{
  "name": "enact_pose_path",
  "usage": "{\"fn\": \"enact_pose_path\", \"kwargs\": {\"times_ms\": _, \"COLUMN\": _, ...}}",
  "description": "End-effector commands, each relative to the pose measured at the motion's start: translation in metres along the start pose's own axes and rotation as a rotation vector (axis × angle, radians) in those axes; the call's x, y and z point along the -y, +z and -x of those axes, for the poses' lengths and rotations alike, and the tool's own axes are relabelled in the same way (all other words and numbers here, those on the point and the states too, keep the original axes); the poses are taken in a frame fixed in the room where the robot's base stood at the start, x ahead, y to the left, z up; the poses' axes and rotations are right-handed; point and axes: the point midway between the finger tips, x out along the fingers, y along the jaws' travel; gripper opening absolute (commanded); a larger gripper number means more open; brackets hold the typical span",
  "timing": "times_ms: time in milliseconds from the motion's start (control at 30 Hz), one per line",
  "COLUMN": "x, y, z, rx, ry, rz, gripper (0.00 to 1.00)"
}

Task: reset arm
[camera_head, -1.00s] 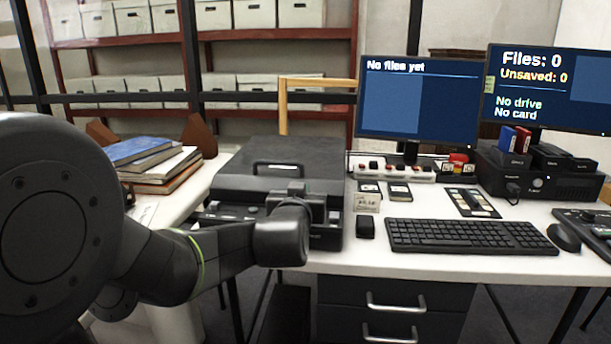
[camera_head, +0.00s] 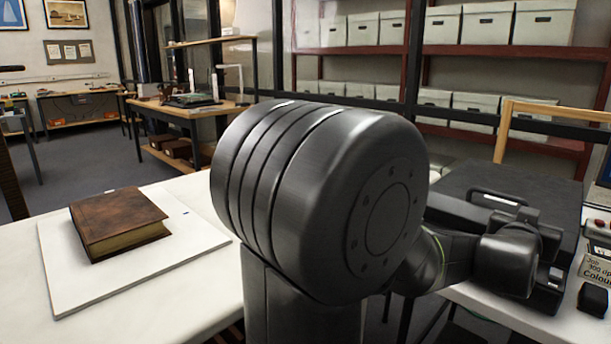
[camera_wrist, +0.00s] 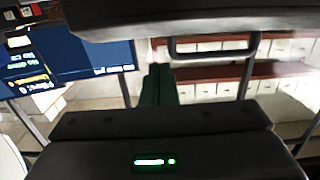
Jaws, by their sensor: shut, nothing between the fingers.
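My arm (camera_head: 330,190) fills the middle of the head view, with its wrist end (camera_head: 508,265) in front of the black flatbed scanner (camera_head: 515,190). The fingers of my gripper are not clear there. In the wrist view, which looks upside down, my gripper (camera_wrist: 158,82) shows as a narrow dark-green pair of fingers, shut and empty. A dark slab with a handle (camera_wrist: 215,48) crosses the top of that view; it looks like the scanner lid.
A brown book (camera_head: 115,220) lies on a white board (camera_head: 185,255) on the left table. Shelves of pale boxes (camera_head: 485,25) stand behind. A small sign (camera_head: 598,268) and black block (camera_head: 593,300) are right of the scanner. A monitor (camera_wrist: 85,55) shows in the wrist view.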

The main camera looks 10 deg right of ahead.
Motion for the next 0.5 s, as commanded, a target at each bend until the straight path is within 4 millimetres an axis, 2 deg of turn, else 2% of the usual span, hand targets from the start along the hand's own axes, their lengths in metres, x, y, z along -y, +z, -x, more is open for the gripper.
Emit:
{"fn": "enact_pose_path", "kwargs": {"times_ms": 100, "x": 0.000, "y": -0.011, "z": -0.019, "rx": -0.001, "ry": -0.001, "rz": 0.002, "gripper": 0.00}}
{"fn": "enact_pose_path", "kwargs": {"times_ms": 300, "x": 0.000, "y": -0.025, "z": -0.044, "rx": 0.002, "ry": 0.000, "rz": 0.001, "gripper": 0.00}}
{"fn": "enact_pose_path", "kwargs": {"times_ms": 367, "x": -0.003, "y": -0.013, "z": -0.042, "rx": 0.011, "ry": 0.003, "rz": 0.001, "gripper": 0.00}}
{"fn": "enact_pose_path", "kwargs": {"times_ms": 500, "x": -0.005, "y": -0.004, "z": -0.042, "rx": 0.018, "ry": 0.004, "rz": -0.001, "gripper": 0.00}}
